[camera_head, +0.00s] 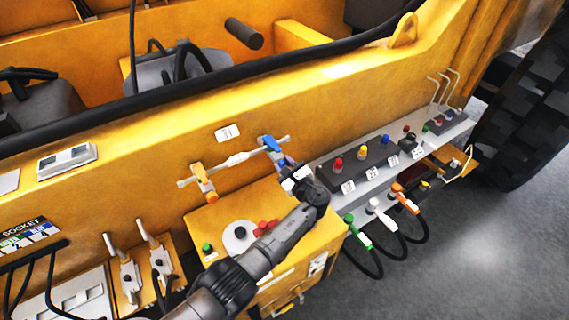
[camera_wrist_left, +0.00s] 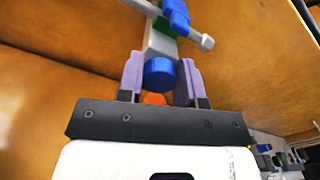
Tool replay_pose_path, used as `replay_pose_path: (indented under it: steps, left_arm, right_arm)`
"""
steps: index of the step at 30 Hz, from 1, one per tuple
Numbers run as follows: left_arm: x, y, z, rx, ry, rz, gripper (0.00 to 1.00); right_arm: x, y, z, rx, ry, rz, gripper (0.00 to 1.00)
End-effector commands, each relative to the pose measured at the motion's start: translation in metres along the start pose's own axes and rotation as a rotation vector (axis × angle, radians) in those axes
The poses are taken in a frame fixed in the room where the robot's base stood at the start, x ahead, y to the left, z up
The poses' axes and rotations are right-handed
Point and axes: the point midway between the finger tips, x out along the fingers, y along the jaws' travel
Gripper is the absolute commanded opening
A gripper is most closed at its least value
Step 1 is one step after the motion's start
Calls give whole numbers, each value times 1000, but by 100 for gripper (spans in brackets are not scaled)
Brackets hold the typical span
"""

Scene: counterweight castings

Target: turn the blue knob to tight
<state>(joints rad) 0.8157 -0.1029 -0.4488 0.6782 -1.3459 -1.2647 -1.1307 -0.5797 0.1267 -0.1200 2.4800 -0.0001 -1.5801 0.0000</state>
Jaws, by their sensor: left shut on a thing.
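The blue knob (camera_wrist_left: 160,74) is a short round cylinder at the near end of a pale block in the left wrist view. My left gripper (camera_wrist_left: 160,82) has its two purple-grey fingers on either side of the knob, shut on it. In the head view my left gripper (camera_head: 290,171) is at the yellow panel, just below the blue lever (camera_head: 271,144) on a pale pipe. The knob is mostly hidden by the gripper there. I cannot make out a mark of how far it is turned. My right gripper is not in view.
An orange lever (camera_head: 205,182) is left on the same pipe. To the right, a grey ledge (camera_head: 330,185) carries coloured knobs, with green, white and orange cable plugs below. A black hose crosses above.

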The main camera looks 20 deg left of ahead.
Motion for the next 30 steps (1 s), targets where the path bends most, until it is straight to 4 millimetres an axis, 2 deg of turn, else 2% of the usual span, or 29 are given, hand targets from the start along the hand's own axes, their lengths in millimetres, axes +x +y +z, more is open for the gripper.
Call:
replay_pose_path:
  steps: [17, 18, 26, 30]
  left_arm:
    - [0, 0, 0, 31, 0, -1, 10]
    - [0, 0, 0, 30, 0, -1, 34]
    - [0, 0, 0, 30, 0, -1, 59]
    - [0, 0, 0, 30, 0, 0, 59]
  right_arm:
    - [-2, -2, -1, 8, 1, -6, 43]
    - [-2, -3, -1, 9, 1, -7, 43]
    - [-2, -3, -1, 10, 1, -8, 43]
    - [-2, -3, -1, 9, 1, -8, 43]
